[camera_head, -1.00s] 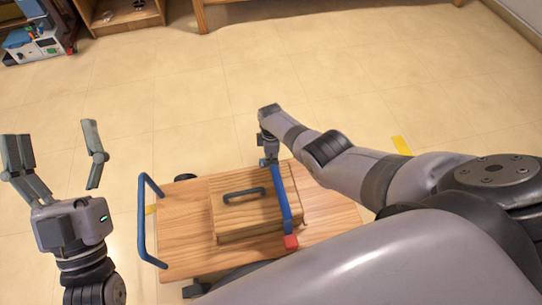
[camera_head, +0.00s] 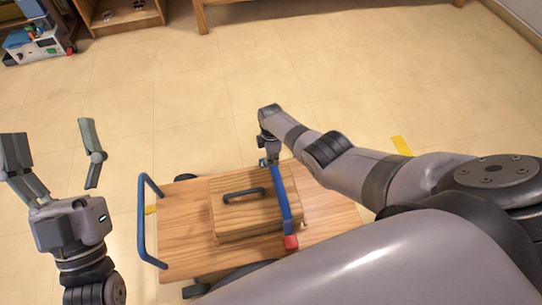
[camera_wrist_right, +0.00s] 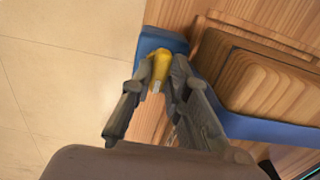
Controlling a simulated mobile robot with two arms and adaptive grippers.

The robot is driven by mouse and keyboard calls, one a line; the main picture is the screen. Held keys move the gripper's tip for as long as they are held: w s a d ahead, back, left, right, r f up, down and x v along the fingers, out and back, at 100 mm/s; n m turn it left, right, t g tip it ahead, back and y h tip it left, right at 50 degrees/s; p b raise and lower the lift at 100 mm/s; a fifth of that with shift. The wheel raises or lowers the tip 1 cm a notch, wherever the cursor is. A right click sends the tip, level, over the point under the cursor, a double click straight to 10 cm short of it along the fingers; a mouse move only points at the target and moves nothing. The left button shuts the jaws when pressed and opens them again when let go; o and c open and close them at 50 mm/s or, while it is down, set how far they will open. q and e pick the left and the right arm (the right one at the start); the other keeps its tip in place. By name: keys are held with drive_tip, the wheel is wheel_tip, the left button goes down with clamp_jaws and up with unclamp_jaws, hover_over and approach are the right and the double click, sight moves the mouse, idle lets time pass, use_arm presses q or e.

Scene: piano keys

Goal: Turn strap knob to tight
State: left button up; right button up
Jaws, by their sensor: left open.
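A wooden box (camera_head: 230,215) with a dark handle (camera_head: 243,195) lies on a wooden cart. A blue strap (camera_head: 281,200) runs across its right part, with a red piece (camera_head: 290,242) at the near end. In the right wrist view, a yellow knob (camera_wrist_right: 160,66) with a pale pointer sits on the strap's blue end block (camera_wrist_right: 150,42). My right gripper (camera_wrist_right: 160,72) has its fingers closed against both sides of the knob. In the head view my right gripper (camera_head: 270,158) is at the strap's far end, its fingers mostly hidden. My left gripper (camera_head: 52,140) is open and empty, left of the cart.
The wooden cart (camera_head: 180,245) has a blue handle rail (camera_head: 142,225) on its left. Tiled floor around is largely clear, with a yellow mark (camera_head: 401,145) on the right. Shelves and a blue-white machine (camera_head: 35,45) stand at the back.

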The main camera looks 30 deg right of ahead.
drive_tip(key=o, duration=0.4)
drive_tip(key=shift+c, duration=0.2)
drive_tip(key=shift+w+r, duration=0.1)
drive_tip(key=shift+r, duration=0.7)
wheel_tip(320, 180, up, 10)
drive_tip(key=shift+r, duration=0.2)
